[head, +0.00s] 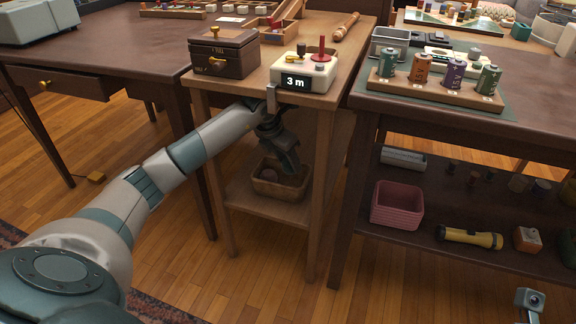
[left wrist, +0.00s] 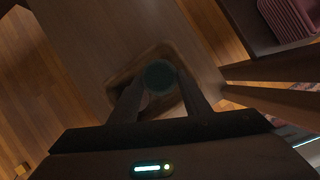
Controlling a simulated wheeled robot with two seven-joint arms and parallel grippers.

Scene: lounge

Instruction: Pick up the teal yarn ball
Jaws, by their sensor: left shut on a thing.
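The teal yarn ball (left wrist: 159,75) shows dark between the two fingertips of my left gripper (left wrist: 160,82) in the left wrist view. The fingers are shut on it, one on each side. In the head view my left gripper (head: 288,163) points down at the wicker basket (head: 278,190) on the lower shelf of the small wooden stand. The ball cannot be made out there behind the fingers. The basket's rim (left wrist: 117,75) surrounds the ball in the wrist view; I cannot tell how far the ball is off its floor.
A mauve ball (head: 269,174) lies in the basket. The stand's legs and top (head: 300,95) enclose my forearm closely; a brown box (head: 222,52) and a timer (head: 303,72) stand on top. A pink basket (head: 397,205) and a yellow flashlight (head: 470,237) are on the right shelf.

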